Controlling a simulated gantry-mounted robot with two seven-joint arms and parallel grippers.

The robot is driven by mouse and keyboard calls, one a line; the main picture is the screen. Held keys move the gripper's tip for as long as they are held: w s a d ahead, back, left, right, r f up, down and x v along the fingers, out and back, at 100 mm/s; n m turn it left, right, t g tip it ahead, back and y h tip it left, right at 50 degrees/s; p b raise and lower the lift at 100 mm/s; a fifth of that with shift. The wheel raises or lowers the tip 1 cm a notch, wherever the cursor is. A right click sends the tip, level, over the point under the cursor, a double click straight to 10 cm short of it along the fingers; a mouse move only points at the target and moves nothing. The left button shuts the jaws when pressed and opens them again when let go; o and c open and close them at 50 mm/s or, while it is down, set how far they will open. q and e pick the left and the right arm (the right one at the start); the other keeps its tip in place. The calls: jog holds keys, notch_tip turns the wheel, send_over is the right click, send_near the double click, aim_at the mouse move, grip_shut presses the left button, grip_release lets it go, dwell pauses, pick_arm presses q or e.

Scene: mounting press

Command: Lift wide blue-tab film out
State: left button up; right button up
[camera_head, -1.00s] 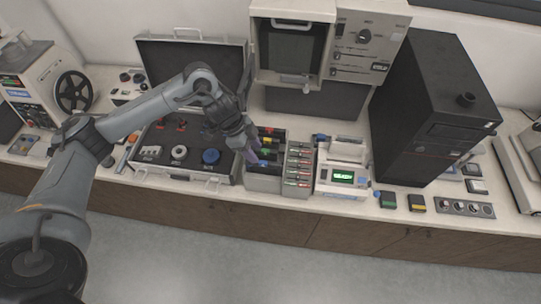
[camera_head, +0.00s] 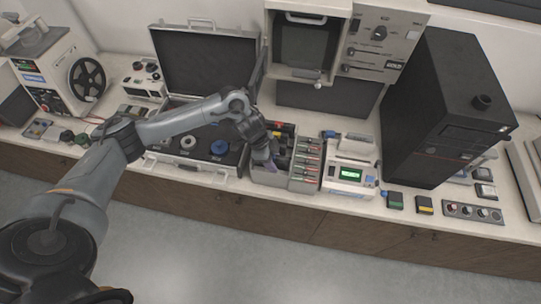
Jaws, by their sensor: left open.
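The film rack (camera_head: 268,180) is a grey box with film slots on its left side. Red and yellow tabs show at its back, and a small bit of blue, probably the blue tab (camera_head: 283,163), shows beside my fingers. My left gripper (camera_head: 271,166) comes from the left and points down over the rack's left slots. It is open, with purple-grey fingertips close to the blue-tab area. The wide blue-tab film is mostly hidden behind the gripper, and I cannot tell if the fingers touch it. My right gripper is not in view.
A column of red-marked items (camera_head: 306,164) fills the rack's right side. A white device with a green display (camera_head: 350,174) stands to its right. An open black case (camera_head: 195,172) lies to the left, under my left arm. A tall black machine (camera_head: 440,110) stands at right.

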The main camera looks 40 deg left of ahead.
pick_arm(q)
grip_shut()
dwell(0.6)
